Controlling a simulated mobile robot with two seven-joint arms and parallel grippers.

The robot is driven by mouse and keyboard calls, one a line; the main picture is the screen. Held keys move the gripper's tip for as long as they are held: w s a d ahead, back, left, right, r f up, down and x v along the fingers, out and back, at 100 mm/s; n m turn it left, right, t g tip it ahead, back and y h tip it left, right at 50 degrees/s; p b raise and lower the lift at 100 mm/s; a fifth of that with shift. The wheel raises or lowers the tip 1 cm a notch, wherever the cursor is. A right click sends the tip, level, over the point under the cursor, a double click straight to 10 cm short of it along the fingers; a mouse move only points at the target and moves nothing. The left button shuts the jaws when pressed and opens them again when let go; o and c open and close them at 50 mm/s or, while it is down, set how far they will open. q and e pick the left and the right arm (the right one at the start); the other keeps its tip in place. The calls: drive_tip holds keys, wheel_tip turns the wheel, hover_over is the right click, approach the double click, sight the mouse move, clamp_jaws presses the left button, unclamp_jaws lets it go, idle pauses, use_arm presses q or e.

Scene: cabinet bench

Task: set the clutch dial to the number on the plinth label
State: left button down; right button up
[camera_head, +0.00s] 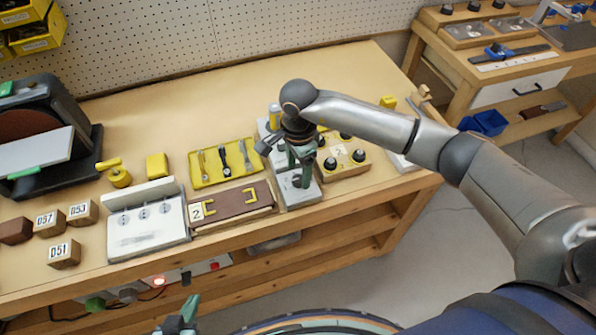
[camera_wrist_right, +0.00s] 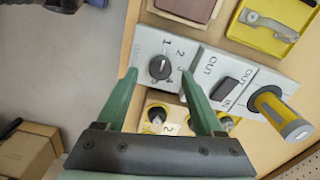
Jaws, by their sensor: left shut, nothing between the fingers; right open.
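The clutch dial (camera_wrist_right: 160,67) is a round black knob with a light mark, on a pale panel (camera_wrist_right: 146,46) printed 1, 2, 3. I cannot tell exactly which number its mark meets. My right gripper (camera_wrist_right: 159,74) is open, its green fingertips on either side of the dial; contact is not clear. In the head view my right gripper (camera_head: 299,170) points down over the panel (camera_head: 301,196) and hides the dial. A wooden block with black knobs bears a white label (camera_wrist_right: 169,129) reading 2. My left gripper (camera_head: 181,315) is shut and empty at the bottom, off the bench.
A black OUT/IN rocker (camera_wrist_right: 225,90) and a yellow-grey cylinder (camera_wrist_right: 279,113) sit beside the dial. A yellow tool tray (camera_head: 225,165) and a brown pad (camera_head: 238,198) labelled 2 lie to the left. The back of the bench (camera_head: 215,105) is clear.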

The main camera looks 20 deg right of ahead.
sight(298, 181)
drive_tip(key=shift+f, duration=1.2)
clamp_jaws()
